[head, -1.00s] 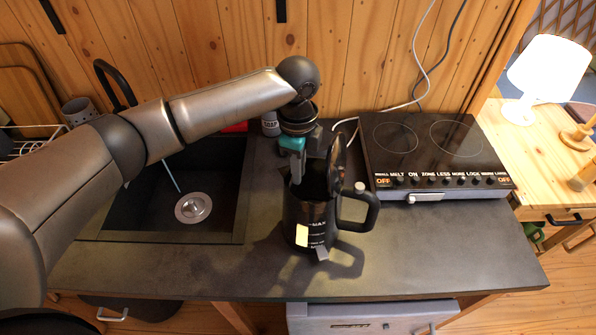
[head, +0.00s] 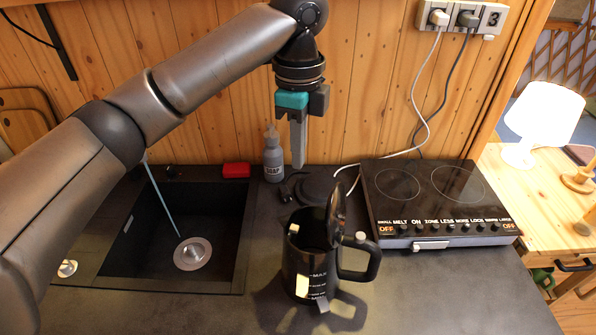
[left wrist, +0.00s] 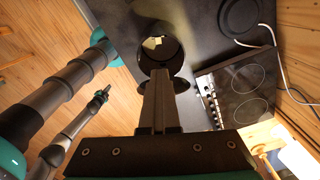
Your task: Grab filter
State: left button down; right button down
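No separate filter can be made out. A black kettle (head: 311,262) stands upright on the counter with its lid (head: 337,210) open and its handle to the right. In the left wrist view I look down into the kettle's dark opening (left wrist: 160,50); a small pale patch shows inside, too unclear to name. My left gripper (head: 298,160) points down above and behind the kettle, apart from it. Its fingers (left wrist: 157,80) lie together, with nothing visible between them. A dark arm with a small end, likely my right gripper (left wrist: 104,92), shows at the left of the wrist view.
A black two-zone cooktop (head: 430,200) is right of the kettle. A sink (head: 200,235) is to the left. A grey soap bottle (head: 273,158) and red sponge (head: 236,170) stand behind. A dark round base (head: 312,187) with a cable lies behind the kettle. A lamp (head: 543,115) stands at right.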

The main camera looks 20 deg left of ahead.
pick_arm(q)
jog(key=shift+r, duration=0.85)
jog(key=shift+c, duration=1.6)
grip_release()
